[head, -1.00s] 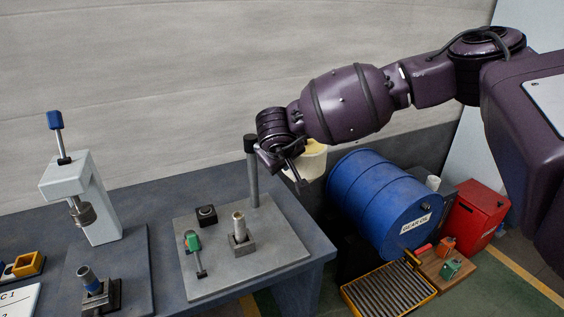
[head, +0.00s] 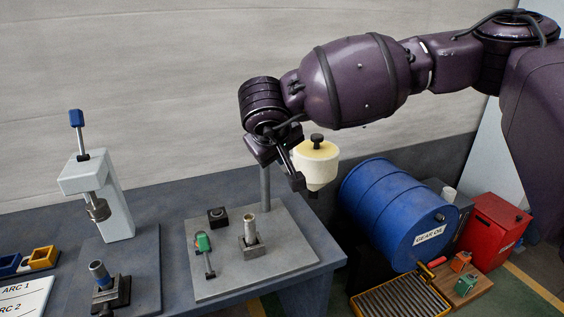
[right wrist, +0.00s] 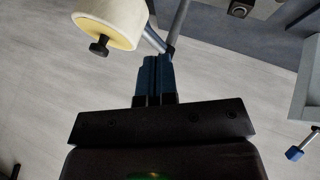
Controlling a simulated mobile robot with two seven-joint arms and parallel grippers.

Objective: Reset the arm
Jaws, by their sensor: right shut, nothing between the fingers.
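My right arm (head: 355,85) comes in from the right in the head view. My right gripper (head: 297,183) hangs over the back right of the table, beside a cream roller with a black knob (head: 318,160). In the right wrist view the gripper's blue fingers (right wrist: 155,80) are shut together with nothing between them. The roller (right wrist: 108,22) shows close to the fingers, apart from them in the picture. A grey post (head: 265,185) stands behind the gripper, and its upper end is hidden by it. My left gripper is not in view.
A grey press with a blue-tipped lever (head: 112,210) stands at left. A blue drum (head: 395,210) and red box (head: 495,230) sit right of the table.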

